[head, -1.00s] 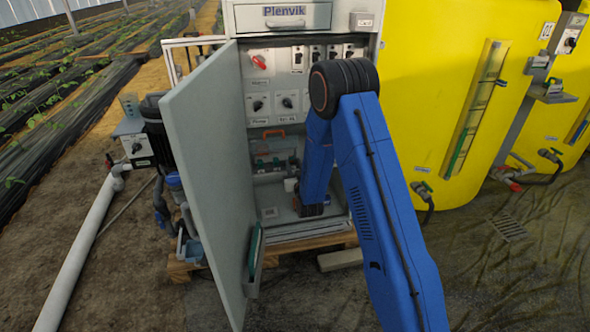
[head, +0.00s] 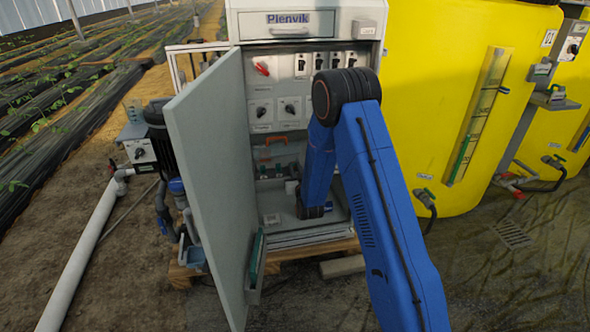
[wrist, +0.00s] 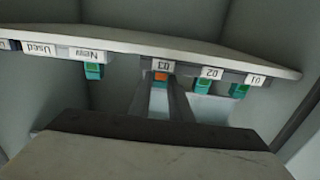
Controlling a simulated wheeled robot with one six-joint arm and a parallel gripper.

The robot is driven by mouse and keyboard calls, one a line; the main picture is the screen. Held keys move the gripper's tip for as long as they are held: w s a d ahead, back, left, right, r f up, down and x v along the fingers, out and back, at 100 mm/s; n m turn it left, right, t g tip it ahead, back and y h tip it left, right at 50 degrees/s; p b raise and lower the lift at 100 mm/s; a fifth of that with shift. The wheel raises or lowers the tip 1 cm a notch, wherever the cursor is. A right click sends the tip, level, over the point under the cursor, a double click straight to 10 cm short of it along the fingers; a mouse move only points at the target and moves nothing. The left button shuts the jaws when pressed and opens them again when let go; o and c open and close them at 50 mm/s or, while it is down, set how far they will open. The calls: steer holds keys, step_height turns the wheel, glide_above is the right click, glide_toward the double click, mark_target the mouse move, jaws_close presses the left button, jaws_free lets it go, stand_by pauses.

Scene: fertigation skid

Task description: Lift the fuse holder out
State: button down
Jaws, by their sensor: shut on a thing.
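In the wrist view the fuse holder at the spot labelled 03 is a small teal piece with an orange mark (wrist: 160,77). My gripper (wrist: 161,85) has its two dark fingers on either side of it and is shut on it. The holder shows right by the label rail (wrist: 125,47); I cannot tell whether it is still seated. Similar teal holders with green marks sit at 02 (wrist: 202,84) and 01 (wrist: 239,90). In the head view my blue arm reaches into the open cabinet and hides its right part; the fingers and the held holder cannot be made out there.
Another teal holder (wrist: 93,71) sits under the label New, beside a label Used. The open grey cabinet door (head: 208,180) stands left of my arm. A switch panel (head: 275,90) is above the cabinet bay. A yellow tank (head: 430,110) stands at the right.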

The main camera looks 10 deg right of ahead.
steer(key=shift+r, duration=0.15)
steer(key=shift+r, duration=1.05)
steer(key=shift+s, duration=0.1)
steer(key=s, duration=0.6)
steer(key=shift+s, duration=0.4)
